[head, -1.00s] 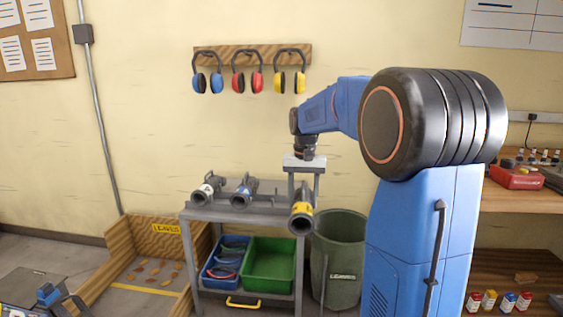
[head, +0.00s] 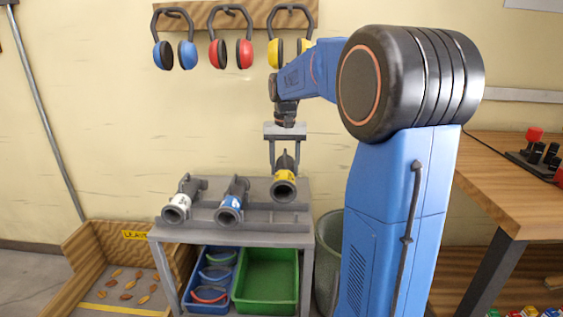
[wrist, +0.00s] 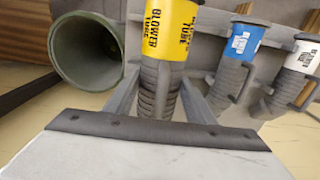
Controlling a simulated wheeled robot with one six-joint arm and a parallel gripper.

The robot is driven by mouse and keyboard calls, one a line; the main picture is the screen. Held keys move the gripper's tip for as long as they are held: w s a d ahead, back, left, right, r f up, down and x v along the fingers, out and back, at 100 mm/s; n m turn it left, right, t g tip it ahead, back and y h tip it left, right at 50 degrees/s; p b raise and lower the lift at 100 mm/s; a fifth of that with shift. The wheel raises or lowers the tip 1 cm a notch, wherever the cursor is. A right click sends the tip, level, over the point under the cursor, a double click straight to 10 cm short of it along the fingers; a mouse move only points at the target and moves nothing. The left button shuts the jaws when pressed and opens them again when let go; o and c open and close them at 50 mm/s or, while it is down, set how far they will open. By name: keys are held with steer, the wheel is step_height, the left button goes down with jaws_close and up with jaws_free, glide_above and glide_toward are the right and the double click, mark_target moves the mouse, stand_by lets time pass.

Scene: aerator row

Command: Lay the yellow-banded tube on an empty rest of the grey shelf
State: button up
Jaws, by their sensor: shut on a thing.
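The yellow-banded tube (head: 284,176) is a dark ribbed blower tube with a flared mouth. My gripper (head: 285,165) is shut on it from above, and its fingers (wrist: 168,98) straddle the ribbed part in the wrist view. The tube is over the right part of the grey shelf (head: 289,222), apparently a little above its front rail; contact is unclear. A white-banded tube (head: 178,204) lies on the shelf's left rest and a blue-banded tube (head: 232,200) on the middle one. The right rest, under the held tube, looks empty.
Blue (head: 207,302) and green (head: 270,258) bins sit below the shelf top. A green barrel (head: 328,235) stands right of the shelf, and a wooden leaf bay (head: 90,240) stands left. Ear defenders (head: 231,53) hang above. A wooden bench (head: 510,190) is at right.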

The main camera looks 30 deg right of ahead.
mark_target(285, 153)
steer(key=shift+f, duration=4.8)
steer(key=o, duration=1.3)
step_height(285, 153, up, 17)
steer(key=shift+r, duration=0.15)
steer(key=shift+s, duration=0.1)
